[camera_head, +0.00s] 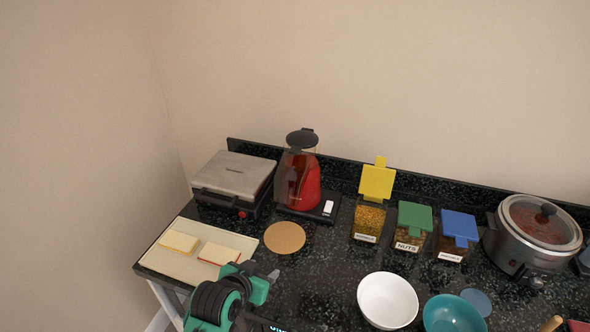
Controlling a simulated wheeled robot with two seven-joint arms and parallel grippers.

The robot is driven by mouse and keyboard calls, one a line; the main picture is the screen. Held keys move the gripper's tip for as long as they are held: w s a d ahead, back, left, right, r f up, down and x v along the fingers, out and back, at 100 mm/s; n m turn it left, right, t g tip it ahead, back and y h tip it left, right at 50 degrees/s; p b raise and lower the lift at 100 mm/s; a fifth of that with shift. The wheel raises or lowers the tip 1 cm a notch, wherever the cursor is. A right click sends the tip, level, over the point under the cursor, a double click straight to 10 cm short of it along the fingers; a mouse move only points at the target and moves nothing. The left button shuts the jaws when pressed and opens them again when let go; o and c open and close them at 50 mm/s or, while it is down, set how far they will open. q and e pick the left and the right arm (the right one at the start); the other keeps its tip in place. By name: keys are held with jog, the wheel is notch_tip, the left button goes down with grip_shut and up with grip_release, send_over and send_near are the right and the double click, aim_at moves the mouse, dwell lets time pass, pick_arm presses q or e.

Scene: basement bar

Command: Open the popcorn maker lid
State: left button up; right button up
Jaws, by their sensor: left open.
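The red appliance with a smoky clear housing, which I take to be the popcorn maker (305,190), stands upright on a black base near the back of the dark counter. Its round black lid (301,138) is at the top; I cannot tell whether it is fully seated. My left gripper (270,284) is open at the front left of the counter, below and to the left of the popcorn maker, well apart from it. One grey fingertip shows; the rest is partly hidden by the green and black wrist. My right gripper is not in view.
A press grill (235,174) stands left of the popcorn maker. A round brown mat (285,238) and a board (165,258) with bread slices lie in front. Jars with yellow (377,182), green (414,215) and blue (459,226) lids, bowls and a slow cooker (534,225) fill the right.

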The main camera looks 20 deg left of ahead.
aim_at(293, 153)
pick_arm(q)
jog(key=w+r+n+t, duration=0.1)
jog(key=w+r+t, duration=0.6)
jog(key=w+r, duration=0.85)
jog(key=shift+y, duration=0.4)
jog(key=w+p, duration=0.1)
jog(key=w, duration=0.2)
jog(key=w+p, duration=0.1)
jog(key=w, duration=0.3)
jog(key=w+p, duration=0.2)
jog(key=w, duration=0.2)
jog(key=shift+a+r, duration=0.15)
jog(key=shift+r, duration=0.2)
jog(key=shift+w+f, duration=0.1)
jog(key=shift+w, duration=0.65)
grip_shut()
